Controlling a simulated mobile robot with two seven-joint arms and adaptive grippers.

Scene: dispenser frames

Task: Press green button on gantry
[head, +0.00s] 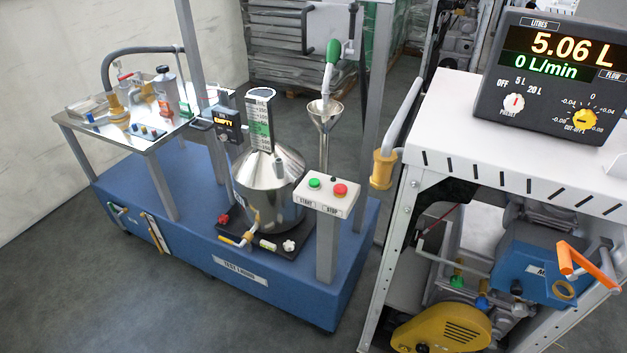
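The green button (314,183) sits on the left of a white control box (328,197) on a grey post at the front of the blue gantry base (225,240). A label below the green button reads START. A red button (340,189) sits to its right above a STOP label. Nothing covers the green button. Neither of my grippers shows in the head view.
A white dispenser frame (460,115) with a display reading 5.06 L stands close on the right. Grey floor is clear in front.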

